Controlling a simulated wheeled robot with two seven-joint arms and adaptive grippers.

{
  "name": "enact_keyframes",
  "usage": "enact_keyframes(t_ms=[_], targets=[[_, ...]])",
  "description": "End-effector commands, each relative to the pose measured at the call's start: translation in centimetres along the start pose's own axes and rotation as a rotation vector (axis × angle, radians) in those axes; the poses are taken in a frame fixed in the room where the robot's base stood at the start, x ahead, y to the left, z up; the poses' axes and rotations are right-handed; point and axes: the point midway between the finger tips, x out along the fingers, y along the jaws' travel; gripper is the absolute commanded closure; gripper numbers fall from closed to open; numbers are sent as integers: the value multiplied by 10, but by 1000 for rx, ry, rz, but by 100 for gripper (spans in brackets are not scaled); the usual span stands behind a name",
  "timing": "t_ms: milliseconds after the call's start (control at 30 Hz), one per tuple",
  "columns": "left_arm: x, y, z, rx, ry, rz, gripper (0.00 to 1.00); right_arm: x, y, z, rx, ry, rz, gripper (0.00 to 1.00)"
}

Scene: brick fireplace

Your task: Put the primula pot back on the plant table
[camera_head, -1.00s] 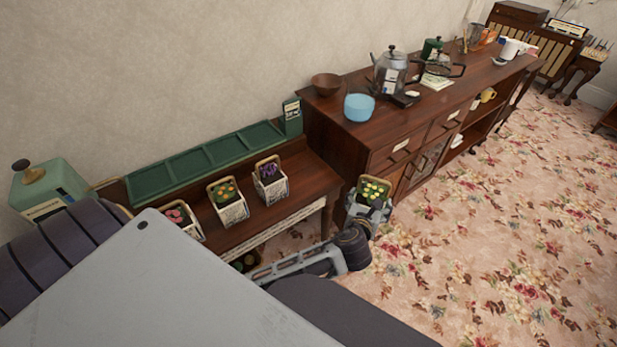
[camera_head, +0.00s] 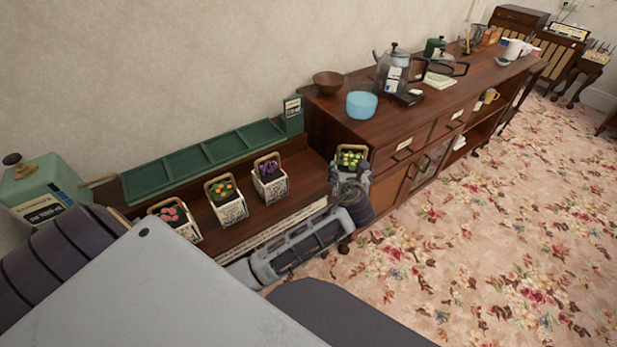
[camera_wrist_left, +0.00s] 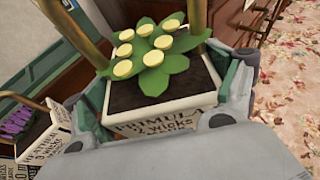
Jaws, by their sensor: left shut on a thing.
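The primula pot (camera_head: 351,158) has pale yellow flowers, green leaves and a hoop handle. My left gripper (camera_head: 350,175) is shut on it and holds it upright by the right end of the plant table (camera_head: 314,178). In the left wrist view the primula pot (camera_wrist_left: 160,105) sits between the gripper's fingers, with part of its label readable. I cannot tell whether its base touches the table; the gripper hides it. My right gripper is not in view.
Pots with pink (camera_head: 172,215), orange (camera_head: 226,198) and purple (camera_head: 268,177) flowers stand in a row on the table. A green divided tray (camera_head: 205,157) lies behind them. A sideboard (camera_head: 385,140) stands close on the right. Bare tabletop lies right of the purple pot.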

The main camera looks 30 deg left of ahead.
Motion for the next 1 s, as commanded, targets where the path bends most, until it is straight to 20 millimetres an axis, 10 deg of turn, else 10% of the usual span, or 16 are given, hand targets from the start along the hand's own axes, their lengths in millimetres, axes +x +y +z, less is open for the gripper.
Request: enact_keyframes(t_ms=[1000], targets=[[67, 71, 46, -138, -6, 325, 60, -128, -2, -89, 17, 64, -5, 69]])
